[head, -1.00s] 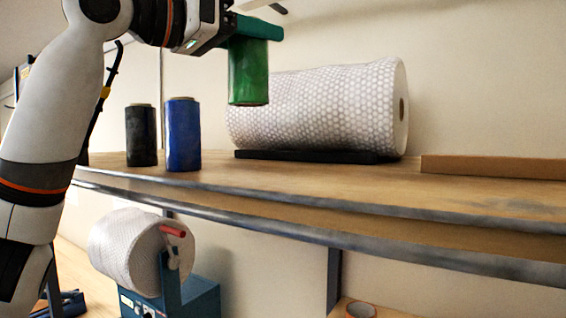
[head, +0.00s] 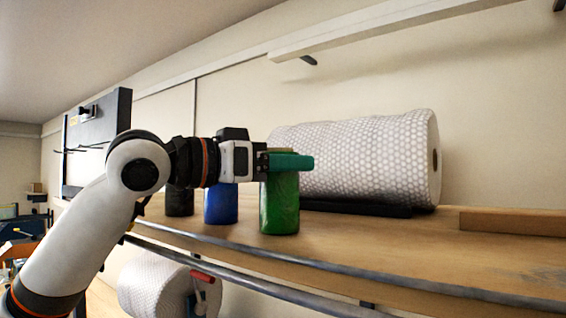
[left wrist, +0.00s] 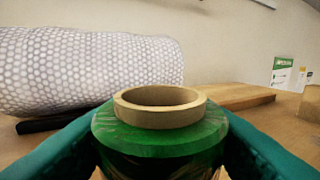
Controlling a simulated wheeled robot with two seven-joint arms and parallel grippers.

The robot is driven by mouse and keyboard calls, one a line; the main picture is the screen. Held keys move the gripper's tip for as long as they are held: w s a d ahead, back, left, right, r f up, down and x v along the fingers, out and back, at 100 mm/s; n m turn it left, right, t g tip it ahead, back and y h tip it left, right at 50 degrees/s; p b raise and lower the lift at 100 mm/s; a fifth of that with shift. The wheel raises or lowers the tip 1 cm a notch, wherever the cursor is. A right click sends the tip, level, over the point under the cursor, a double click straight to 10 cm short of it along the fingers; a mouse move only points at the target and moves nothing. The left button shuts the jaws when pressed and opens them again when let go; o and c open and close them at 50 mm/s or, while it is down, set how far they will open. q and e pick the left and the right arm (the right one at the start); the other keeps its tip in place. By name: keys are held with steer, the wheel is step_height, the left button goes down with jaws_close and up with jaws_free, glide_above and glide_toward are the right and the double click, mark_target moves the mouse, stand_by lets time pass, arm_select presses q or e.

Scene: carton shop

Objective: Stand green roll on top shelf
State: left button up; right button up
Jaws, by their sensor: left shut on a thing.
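The green roll (head: 280,205) is upright at the front of the wooden top shelf (head: 400,245), right of the blue roll (head: 221,205). Its base appears to be at the shelf surface; I cannot tell for sure that it touches. My left gripper (head: 288,162) is shut on the green roll near its top. In the left wrist view, the green roll (left wrist: 160,140) shows its cardboard core between the two teal fingers. My right gripper is not in view.
A black roll (head: 179,201) stands left of the blue one. A large bubble-wrap roll (head: 365,160) lies behind on a dark base (head: 355,208). The shelf front between is clear. Another bubble-wrap roll (head: 150,290) is below.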

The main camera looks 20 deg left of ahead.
arm_select(q)
steer(key=o, duration=1)
steer(key=shift+d, duration=0.2)
steer(key=shift+o, duration=0.6)
steer(key=shift+a, duration=0.15)
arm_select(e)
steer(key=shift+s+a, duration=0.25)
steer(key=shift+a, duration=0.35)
arm_select(q)
steer(key=shift+s+a, duration=0.1)
steer(key=shift+a, duration=0.05)
steer(key=b+v, duration=0.5)
steer(key=v, duration=0.6)
steer(key=shift+s, duration=0.25)
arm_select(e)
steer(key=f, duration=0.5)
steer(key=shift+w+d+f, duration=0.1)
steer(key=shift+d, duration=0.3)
arm_select(q)
steer(key=shift+a, duration=0.15)
